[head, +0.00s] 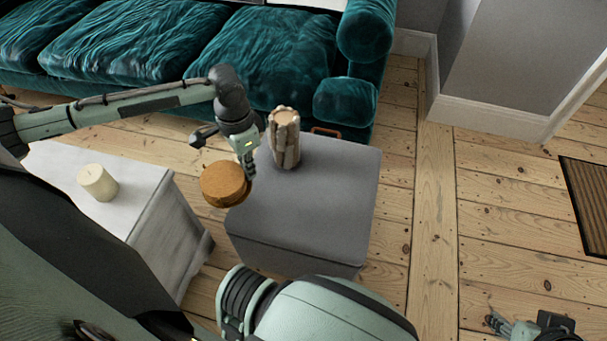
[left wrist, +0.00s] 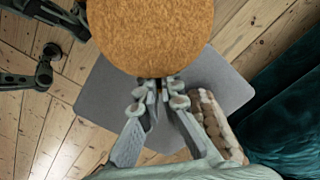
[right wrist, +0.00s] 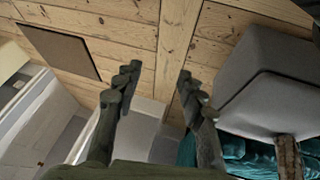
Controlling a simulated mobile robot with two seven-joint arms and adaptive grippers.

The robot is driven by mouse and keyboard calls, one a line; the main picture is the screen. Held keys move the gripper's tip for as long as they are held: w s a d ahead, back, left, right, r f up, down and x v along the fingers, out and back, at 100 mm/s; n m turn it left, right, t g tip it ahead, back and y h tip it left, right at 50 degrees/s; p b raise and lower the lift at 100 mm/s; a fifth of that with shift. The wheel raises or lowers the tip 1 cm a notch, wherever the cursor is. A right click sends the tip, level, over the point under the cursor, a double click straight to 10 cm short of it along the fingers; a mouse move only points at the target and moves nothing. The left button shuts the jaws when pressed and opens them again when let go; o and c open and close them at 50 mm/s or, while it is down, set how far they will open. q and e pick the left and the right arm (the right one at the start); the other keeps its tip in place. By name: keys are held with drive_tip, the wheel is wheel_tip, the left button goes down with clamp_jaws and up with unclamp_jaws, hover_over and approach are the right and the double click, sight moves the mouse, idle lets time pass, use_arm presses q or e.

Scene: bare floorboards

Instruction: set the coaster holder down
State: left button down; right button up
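The coaster holder (head: 222,185) is a round, brown, cork-like piece. My left gripper (head: 249,178) is shut on its edge and holds it up by the left edge of the grey ottoman (head: 318,205). In the left wrist view the holder (left wrist: 165,35) fills the top middle, with the closed left fingertips (left wrist: 158,88) at its rim and the ottoman top (left wrist: 100,95) behind. How high it hangs is hard to tell. My right gripper (head: 532,326) is at the bottom right of the head view, over the floor; the right wrist view shows its fingers (right wrist: 158,82) apart and empty.
A wooden-stick candle holder (head: 285,138) stands on the ottoman's back left part, close to my left gripper. The ottoman's front and right are clear. A white side table (head: 140,205) with a candle (head: 97,183) is at left. A teal sofa (head: 265,50) stands behind.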

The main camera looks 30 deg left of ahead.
use_arm(q)
drive_tip(key=b, duration=0.2)
approach(296, 189)
drive_tip(key=s+a, duration=0.3)
drive_tip(key=w+d+f, duration=0.2)
drive_tip(key=w, duration=0.1)
drive_tip(key=shift+d, duration=0.3)
drive_tip(key=shift+w+d+f, duration=0.1)
drive_tip(key=shift+d+f, duration=0.1)
drive_tip(key=shift+f, duration=0.15)
wheel_tip(296, 189, down, 4)
drive_tip(key=shift+r+b, duration=0.25)
drive_tip(key=shift+b, duration=0.4)
use_arm(e)
drive_tip(key=w+a+r+n+t+y, duration=0.1)
drive_tip(key=w+a+r+t+y, duration=0.3)
drive_tip(key=w+a+r+t, duration=0.4)
drive_tip(key=w+a+r, duration=0.2)
drive_tip(key=a, duration=0.1)
drive_tip(key=shift+w+a+r+n+y, duration=0.15)
drive_tip(key=shift+w+a+n+y, duration=0.15)
drive_tip(key=shift+w+a, duration=0.1)
use_arm(q)
drive_tip(key=shift+f, duration=0.1)
use_arm(e)
drive_tip(key=shift+d, duration=0.15)
use_arm(q)
drive_tip(key=c, duration=1.7)
unclamp_jaws()
